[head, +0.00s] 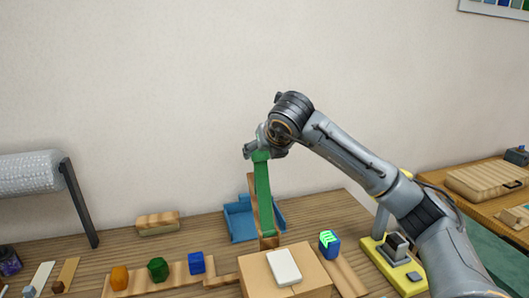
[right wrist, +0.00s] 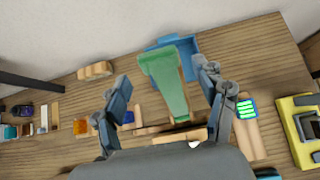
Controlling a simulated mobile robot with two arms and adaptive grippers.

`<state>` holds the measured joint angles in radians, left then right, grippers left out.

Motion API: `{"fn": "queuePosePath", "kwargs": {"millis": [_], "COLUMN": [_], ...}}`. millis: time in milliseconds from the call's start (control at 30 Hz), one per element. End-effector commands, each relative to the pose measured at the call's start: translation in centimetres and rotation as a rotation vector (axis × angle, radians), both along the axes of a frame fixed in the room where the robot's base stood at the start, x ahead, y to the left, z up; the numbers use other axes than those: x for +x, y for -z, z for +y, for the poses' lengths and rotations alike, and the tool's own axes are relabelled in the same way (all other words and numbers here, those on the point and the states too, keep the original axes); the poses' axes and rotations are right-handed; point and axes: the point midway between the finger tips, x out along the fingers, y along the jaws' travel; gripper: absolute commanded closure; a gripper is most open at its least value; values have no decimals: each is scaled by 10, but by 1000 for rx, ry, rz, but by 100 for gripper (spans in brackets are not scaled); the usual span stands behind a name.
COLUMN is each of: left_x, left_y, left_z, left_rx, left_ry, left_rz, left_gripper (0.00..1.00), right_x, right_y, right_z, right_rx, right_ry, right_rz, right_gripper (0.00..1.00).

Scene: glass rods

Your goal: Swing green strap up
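The green strap (head: 263,195) stands nearly upright in the head view, rising from beside the wooden box to my right gripper (head: 254,148). It also shows in the right wrist view (right wrist: 168,85), between the spread fingers of the right gripper (right wrist: 162,76), with a gap on each side. The right gripper is open at the strap's upper end. The strap's lower end is partly hidden behind the wooden box. My left gripper is in neither view.
A wooden box (head: 257,277) with a white block (head: 284,267) stands in front of the strap. A blue tray (head: 240,222) is behind it. Orange (head: 120,278), green (head: 158,270) and blue (head: 196,263) pieces stand left; a patterned blue block (head: 329,244) stands right.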

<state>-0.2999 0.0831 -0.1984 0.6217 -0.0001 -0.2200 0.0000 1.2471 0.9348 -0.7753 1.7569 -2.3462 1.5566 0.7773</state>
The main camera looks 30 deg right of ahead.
Motion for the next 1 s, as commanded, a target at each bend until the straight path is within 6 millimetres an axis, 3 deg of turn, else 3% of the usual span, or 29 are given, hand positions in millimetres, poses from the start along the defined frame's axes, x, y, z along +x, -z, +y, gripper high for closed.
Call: {"fn": "queuePosePath", "kwargs": {"millis": [367,800,1000], "left_x": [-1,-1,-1], "left_y": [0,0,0], "left_z": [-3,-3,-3], "left_rx": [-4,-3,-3], "left_ry": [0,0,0], "left_rz": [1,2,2], "left_gripper": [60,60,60], "right_x": [-8,-71,-85], "right_y": [-9,-66,-78], "right_z": [2,18,22], "right_rx": [1,-1,0], "right_ry": [-1,-1,-1], "right_rz": [-3,-4,-2], "right_gripper": [28,28,28]}}
